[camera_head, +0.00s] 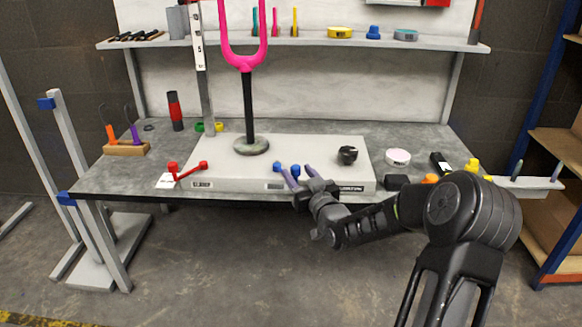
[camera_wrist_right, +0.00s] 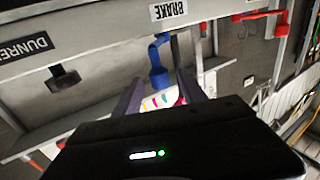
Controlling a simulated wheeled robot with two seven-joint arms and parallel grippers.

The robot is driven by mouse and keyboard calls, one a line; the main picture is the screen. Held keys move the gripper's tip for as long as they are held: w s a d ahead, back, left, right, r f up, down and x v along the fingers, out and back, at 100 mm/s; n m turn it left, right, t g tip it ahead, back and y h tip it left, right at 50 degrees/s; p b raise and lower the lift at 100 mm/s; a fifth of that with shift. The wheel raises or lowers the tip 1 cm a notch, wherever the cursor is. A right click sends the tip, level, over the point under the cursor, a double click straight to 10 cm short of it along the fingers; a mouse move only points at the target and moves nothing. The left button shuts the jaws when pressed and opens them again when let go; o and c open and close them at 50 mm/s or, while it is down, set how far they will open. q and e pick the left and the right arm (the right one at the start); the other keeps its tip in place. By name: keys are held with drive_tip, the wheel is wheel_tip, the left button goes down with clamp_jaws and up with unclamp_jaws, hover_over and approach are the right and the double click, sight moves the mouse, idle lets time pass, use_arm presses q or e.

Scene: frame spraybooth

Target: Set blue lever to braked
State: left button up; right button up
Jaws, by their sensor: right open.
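The blue lever (camera_head: 278,168) is at the front edge of the light grey bench unit. In the right wrist view the blue lever (camera_wrist_right: 157,58) has a bend at its mount and a thick knob. A BRAKE label (camera_wrist_right: 170,9) is on the unit near it. My right gripper (camera_head: 296,168) is open at the lever, and its two purple-grey fingers point towards the unit. In the wrist view the knob appears between the fingertips (camera_wrist_right: 160,76); contact cannot be told. My left gripper is not in view.
A red lever (camera_head: 187,171) is at the unit's left front. A pink fork on a black post (camera_head: 248,108) stands on the unit. A black knob (camera_head: 347,155) is at its right. A round white-pink item (camera_head: 397,157) and small parts lie further right. Floor in front is clear.

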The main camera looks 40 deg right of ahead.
drive_tip(key=x, duration=0.5)
drive_tip(key=shift+w+b, duration=0.15)
drive_tip(key=shift+b, duration=0.25)
clamp_jaws()
idle(1.0)
